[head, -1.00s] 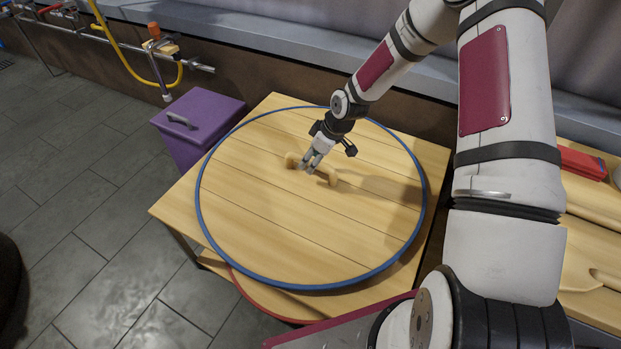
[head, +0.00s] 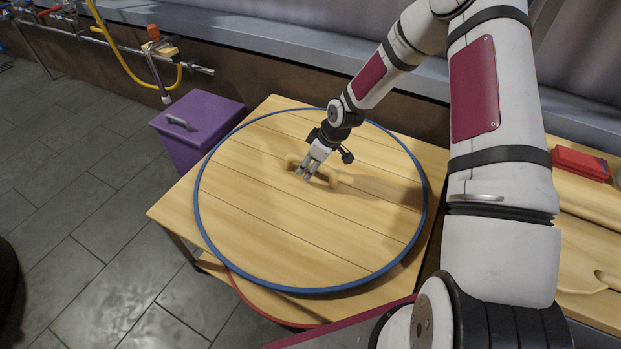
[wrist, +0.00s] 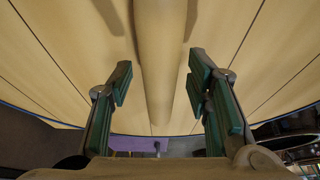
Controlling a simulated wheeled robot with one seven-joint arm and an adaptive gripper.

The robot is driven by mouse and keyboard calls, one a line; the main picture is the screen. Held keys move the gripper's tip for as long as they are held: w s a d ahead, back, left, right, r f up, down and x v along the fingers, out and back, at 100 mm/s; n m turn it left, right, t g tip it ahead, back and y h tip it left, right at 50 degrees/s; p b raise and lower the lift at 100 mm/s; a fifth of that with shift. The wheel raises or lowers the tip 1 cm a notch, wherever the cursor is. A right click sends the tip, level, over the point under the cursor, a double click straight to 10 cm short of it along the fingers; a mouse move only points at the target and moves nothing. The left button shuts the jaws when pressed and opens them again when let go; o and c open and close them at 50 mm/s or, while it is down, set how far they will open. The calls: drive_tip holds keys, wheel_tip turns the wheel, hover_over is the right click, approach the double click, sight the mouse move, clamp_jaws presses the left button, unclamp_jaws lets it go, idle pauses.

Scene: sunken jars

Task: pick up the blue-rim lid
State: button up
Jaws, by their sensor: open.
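The blue-rim lid (head: 270,235) is a large round disc of wooden planks with a blue edge, lying on a wooden table (head: 180,210). Its wooden handle (head: 333,180) is a raised bar near the middle. My gripper (head: 303,175) is at the handle, pointing down. In the wrist view, the handle bar (wrist: 160,65) runs between the two green-padded fingers of my open gripper (wrist: 160,90), with a gap on each side. The fingers hide part of the handle in the head view.
A purple box (head: 200,120) with a grey handle stands left of the table. A red-rimmed disc (head: 262,300) shows below the lid. A red case (head: 580,163) lies on wooden boards at right. Pipes with a yellow hose (head: 125,55) run along the back wall.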

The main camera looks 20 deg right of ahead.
clamp_jaws()
drive_tip(key=shift+w+r, duration=0.1)
